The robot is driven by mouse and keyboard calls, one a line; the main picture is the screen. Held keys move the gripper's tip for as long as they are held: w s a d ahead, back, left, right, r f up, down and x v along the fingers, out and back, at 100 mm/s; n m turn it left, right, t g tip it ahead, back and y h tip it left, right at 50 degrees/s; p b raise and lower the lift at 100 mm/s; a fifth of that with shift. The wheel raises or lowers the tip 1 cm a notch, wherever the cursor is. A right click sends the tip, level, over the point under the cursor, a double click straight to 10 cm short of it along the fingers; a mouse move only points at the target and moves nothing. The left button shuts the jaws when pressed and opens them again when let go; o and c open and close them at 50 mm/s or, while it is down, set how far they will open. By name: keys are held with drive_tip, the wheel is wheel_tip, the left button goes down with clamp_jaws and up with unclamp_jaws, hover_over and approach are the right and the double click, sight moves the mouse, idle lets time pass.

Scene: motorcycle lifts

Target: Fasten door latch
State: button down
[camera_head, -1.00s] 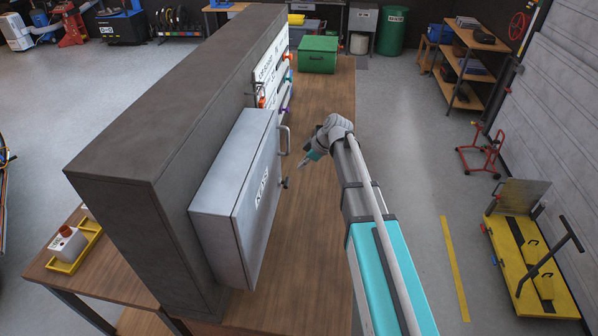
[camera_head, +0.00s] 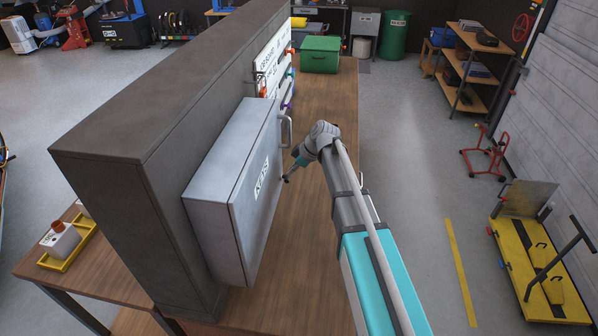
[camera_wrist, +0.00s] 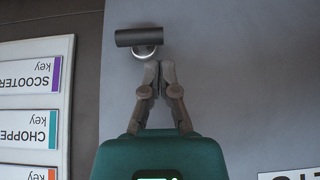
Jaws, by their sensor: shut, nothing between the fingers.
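A grey metal key cabinet (camera_head: 215,165) hangs on the side of a dark upright panel, its door (camera_head: 262,200) looking closed. The door latch is a dark short bar on a round metal base (camera_wrist: 139,37), lying crosswise in the wrist view. My gripper (camera_head: 287,178) is at the door face beside the latch, which it largely hides in the head view. In the wrist view my gripper (camera_wrist: 159,66) is shut and empty, its tips just below the latch base; I cannot tell whether they touch it.
A key board (camera_wrist: 32,110) with labelled rows is beside the cabinet. A green box (camera_head: 320,54) stands farther back on the wooden bench (camera_head: 318,105). The bench top below my arm is clear.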

drive_tip(key=shift+b+x, duration=0.55)
drive_tip(key=shift+x, duration=0.45)
